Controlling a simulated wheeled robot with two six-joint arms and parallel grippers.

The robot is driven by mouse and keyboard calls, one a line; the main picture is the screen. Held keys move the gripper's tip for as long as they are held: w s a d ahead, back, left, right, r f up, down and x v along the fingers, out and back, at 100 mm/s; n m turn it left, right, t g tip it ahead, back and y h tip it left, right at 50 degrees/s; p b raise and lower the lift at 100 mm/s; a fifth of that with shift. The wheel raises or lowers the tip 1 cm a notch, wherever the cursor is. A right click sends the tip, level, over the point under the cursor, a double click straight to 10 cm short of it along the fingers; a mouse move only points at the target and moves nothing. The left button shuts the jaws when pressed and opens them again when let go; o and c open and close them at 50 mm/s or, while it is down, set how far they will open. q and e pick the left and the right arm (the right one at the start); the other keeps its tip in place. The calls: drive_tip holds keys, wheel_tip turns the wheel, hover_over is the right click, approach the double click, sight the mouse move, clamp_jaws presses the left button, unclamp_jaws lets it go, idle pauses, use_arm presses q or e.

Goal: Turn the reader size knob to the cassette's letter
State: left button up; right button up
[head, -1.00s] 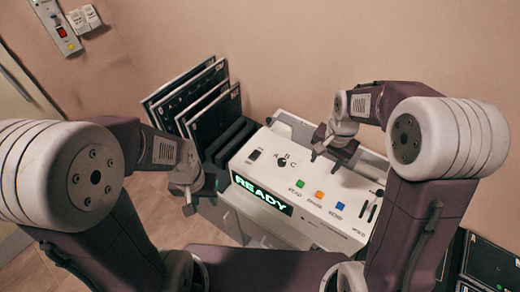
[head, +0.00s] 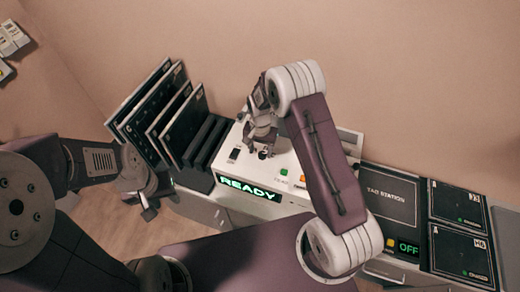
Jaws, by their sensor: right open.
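The reader (head: 228,165) is a white console with a green READY display (head: 250,190). Its size knob is mostly hidden behind my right gripper (head: 264,150), which points down at the knob area of the panel. That gripper is open; I cannot tell whether its fingers touch the knob. The knob's letters are not readable now. Dark cassettes (head: 140,90) stand upright in a rack left of the reader; their letters are too small to read. My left gripper (head: 148,210) hangs low in front of the rack, away from the reader, its jaw state unclear.
A green button (head: 284,172) and an orange button (head: 300,177) sit right of the knob area; my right arm covers more of the panel. Right of the reader are a dark TAG STATION (head: 388,195) with an OFF display and flat dark cassettes (head: 462,255).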

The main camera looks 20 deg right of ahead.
drive_tip(key=shift+s+d+f, duration=0.1)
drive_tip(key=shift+d+f, duration=0.1)
drive_tip(key=shift+f, duration=0.15)
drive_tip(key=shift+s+d+f, duration=0.2)
drive_tip(key=shift+d, duration=0.1)
drive_tip(key=shift+a, duration=0.15)
drive_tip(key=shift+c, duration=1.2)
drive_tip(key=shift+w+a, duration=0.1)
drive_tip(key=shift+w, duration=0.05)
drive_tip(key=c, duration=0.5)
clamp_jaws()
use_arm(q)
drive_tip(key=shift+s+d+r, duration=0.25)
drive_tip(key=shift+d+r, duration=0.05)
drive_tip(key=shift+d, duration=0.05)
